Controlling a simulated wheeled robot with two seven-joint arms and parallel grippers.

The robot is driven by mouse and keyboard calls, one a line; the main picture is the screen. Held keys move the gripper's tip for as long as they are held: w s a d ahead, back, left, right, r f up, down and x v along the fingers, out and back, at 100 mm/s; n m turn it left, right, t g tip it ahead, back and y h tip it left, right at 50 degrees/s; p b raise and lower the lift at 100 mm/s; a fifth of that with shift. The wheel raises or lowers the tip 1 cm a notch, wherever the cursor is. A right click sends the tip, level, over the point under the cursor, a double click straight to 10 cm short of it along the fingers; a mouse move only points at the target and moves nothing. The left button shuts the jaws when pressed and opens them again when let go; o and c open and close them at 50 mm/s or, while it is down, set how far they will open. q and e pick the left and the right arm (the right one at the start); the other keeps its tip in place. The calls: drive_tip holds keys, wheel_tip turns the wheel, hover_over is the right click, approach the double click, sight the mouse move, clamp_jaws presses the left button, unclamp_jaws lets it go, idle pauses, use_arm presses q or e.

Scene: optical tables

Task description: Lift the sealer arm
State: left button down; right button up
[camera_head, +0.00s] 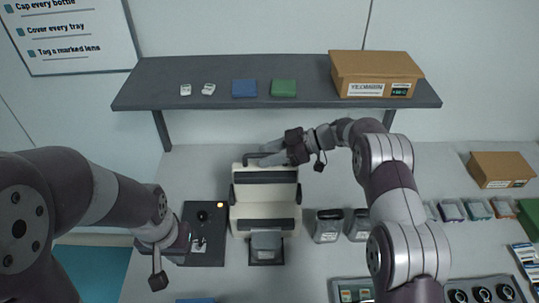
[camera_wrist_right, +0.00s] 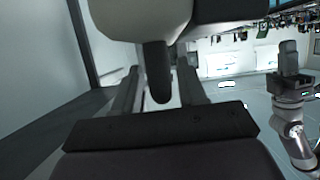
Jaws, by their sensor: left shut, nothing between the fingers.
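The sealer (camera_head: 265,177) is a cream and dark machine standing on the table in the middle of the head view. A dark handle bar runs along its far top edge. A grey tray (camera_head: 266,243) sits at its near end. My right gripper (camera_head: 267,153) is at this handle, its fingers pointing left. In the right wrist view my right gripper (camera_wrist_right: 158,90) has its fingers apart, with a dark bar (camera_wrist_right: 158,72) of the sealer between them; contact cannot be told. My left gripper (camera_head: 192,246) is shut and empty, over a dark control panel (camera_head: 203,218) left of the sealer.
A shelf (camera_head: 218,70) on the back wall holds a cardboard box (camera_head: 372,73), blue and green blocks and small white pieces. Grey containers (camera_head: 328,226) stand right of the sealer. Further right are several small trays and another box (camera_head: 501,169). Racks lie at the near right.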

drive_tip(key=b+v, duration=0.2)
drive_tip(key=v, duration=0.1)
drive_tip(key=b+v, duration=0.1)
drive_tip(key=v, duration=0.1)
drive_tip(key=shift+d+f, duration=0.1)
drive_tip(key=shift+f, duration=0.3)
drive_tip(key=b+v, duration=0.2)
drive_tip(key=v, duration=0.5)
drive_tip(key=shift+d+r, duration=0.25)
drive_tip(key=shift+r, duration=0.2)
drive_tip(key=shift+f, duration=0.1)
